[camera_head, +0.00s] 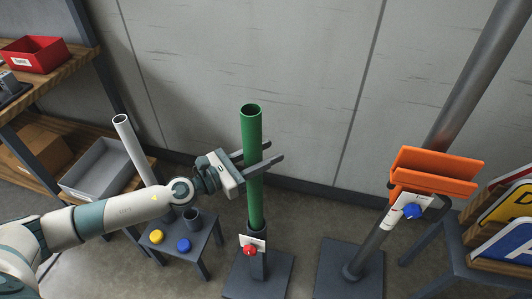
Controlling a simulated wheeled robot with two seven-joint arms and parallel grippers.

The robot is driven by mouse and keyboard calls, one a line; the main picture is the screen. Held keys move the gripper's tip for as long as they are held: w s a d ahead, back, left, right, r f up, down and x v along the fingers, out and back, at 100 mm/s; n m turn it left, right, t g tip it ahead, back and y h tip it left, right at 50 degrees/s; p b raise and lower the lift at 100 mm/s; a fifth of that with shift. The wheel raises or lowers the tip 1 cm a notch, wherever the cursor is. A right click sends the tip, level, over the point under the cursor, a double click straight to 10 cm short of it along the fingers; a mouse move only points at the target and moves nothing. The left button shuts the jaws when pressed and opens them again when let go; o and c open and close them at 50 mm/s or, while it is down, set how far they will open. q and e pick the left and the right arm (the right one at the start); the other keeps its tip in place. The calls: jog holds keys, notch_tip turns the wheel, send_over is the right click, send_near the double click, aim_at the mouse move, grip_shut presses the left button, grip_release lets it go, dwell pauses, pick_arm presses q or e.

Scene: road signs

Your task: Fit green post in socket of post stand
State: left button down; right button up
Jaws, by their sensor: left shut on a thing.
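The green post (255,200) is a hollow tube and stands nearly upright in the middle of the view. My left gripper (262,160) reaches in from the left and is shut on its upper part, one finger on each side. The post's lower end meets the top of the dark post stand (259,264), in line with its socket. It appears to go into the socket, but how deep I cannot tell. The stand has a white card, a red knob (250,251) and a flat square base. My right gripper is not in view.
A small table (205,235) with a yellow knob, a blue knob and a dark cup stands left of the stand. A white tube (137,150) leans behind it. At right are another stand with an orange bracket (435,165) and a sign rack. Shelves with bins stand at left.

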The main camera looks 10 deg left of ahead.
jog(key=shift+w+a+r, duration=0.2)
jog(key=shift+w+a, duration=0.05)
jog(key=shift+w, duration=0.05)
pick_arm(q)
jog(key=shift+f, duration=0.25)
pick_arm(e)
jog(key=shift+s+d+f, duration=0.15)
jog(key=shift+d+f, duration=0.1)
pick_arm(q)
jog(key=c, duration=1.1)
grip_release()
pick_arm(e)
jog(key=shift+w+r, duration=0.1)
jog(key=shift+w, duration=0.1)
pick_arm(q)
jog(key=shift+f, duration=0.1)
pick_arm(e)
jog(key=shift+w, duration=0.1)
